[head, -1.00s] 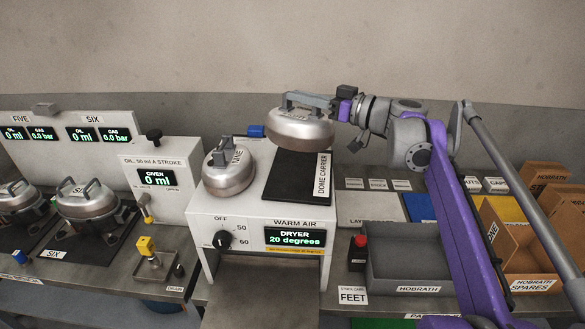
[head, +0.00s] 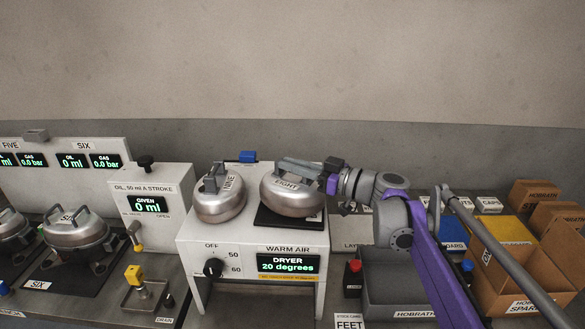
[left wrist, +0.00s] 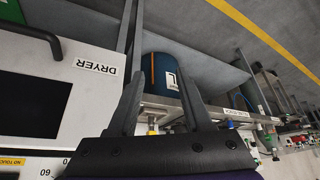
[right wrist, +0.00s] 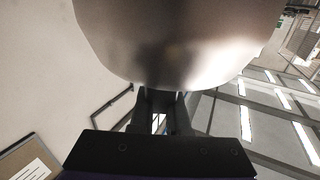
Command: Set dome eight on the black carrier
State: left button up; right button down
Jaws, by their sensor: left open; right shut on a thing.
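Dome eight (head: 291,196), a silver dome with a top handle and an EIGHT label, is low over the black carrier (head: 262,219) on the dryer's top. I cannot tell whether it touches the carrier, most of which it hides. My right gripper (head: 318,176) is shut on the dome's handle from the right. In the right wrist view the dome's smooth metal (right wrist: 180,40) fills the top, above the fingers (right wrist: 162,105). My left gripper (left wrist: 160,88) is open and empty in the left wrist view, near the dryer's front.
Dome nine (head: 220,198) stands close to the left on the dryer (head: 230,235). A blue block (head: 248,156) is behind it. The oil unit (head: 150,190) is to the left. A grey HOBRATH tray (head: 400,285) and cardboard boxes (head: 540,190) are to the right.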

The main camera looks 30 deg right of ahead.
jog(key=shift+f, duration=0.15)
jog(key=c, duration=1.3)
grip_release()
jog(key=shift+f, duration=0.15)
jog(key=o, duration=0.4)
jog(key=shift+r, duration=0.2)
jog(key=b+v, duration=0.1)
jog(key=v, duration=1.1)
